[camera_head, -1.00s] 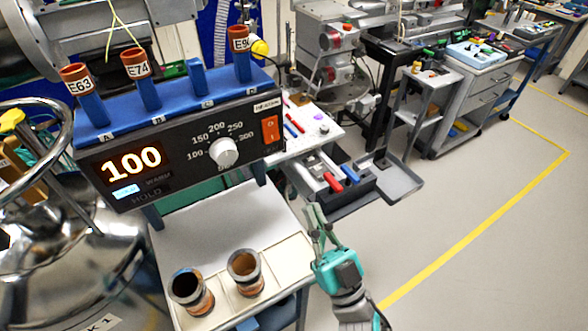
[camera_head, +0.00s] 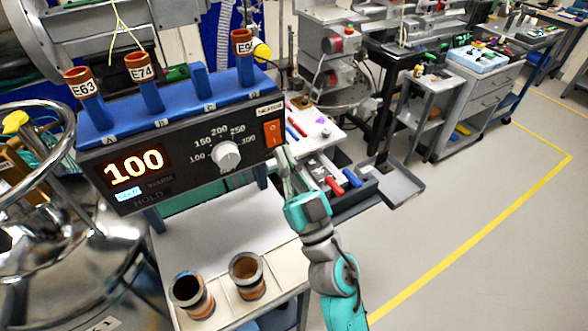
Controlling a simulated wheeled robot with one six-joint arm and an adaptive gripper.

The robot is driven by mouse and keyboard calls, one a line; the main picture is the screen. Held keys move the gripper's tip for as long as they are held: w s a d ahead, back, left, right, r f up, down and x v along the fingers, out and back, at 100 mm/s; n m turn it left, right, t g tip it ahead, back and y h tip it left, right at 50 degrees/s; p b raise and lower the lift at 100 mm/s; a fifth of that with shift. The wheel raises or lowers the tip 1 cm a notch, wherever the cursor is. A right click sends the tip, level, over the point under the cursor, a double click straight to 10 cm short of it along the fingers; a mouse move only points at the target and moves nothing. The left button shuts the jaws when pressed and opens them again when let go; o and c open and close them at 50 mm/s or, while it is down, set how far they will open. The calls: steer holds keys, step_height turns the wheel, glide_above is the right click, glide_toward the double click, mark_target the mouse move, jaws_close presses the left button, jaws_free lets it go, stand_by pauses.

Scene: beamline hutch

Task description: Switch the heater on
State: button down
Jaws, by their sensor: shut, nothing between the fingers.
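The heater (camera_head: 180,158) is a dark control box with a blue rack on top, standing over a white shelf. Its display (camera_head: 134,167) reads 100 in orange. A white dial (camera_head: 226,155) sits right of the display within a temperature scale. An orange rocker switch (camera_head: 274,132) is at the panel's right end, below a small white label. My gripper (camera_head: 283,160) is shut and empty, pointing up, just below the switch in the picture. I cannot tell whether its fingertips touch the panel.
Tubes labelled E63 (camera_head: 86,88), E74 (camera_head: 145,80) and one more with a partly readable label stand in the blue rack. Two open cups (camera_head: 246,275) stand on the white shelf (camera_head: 205,228). A tool tray (camera_head: 335,178) lies behind my gripper. Floor at right is clear.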

steer(key=shift+w+a, duration=0.25)
steer(key=shift+w, duration=0.1)
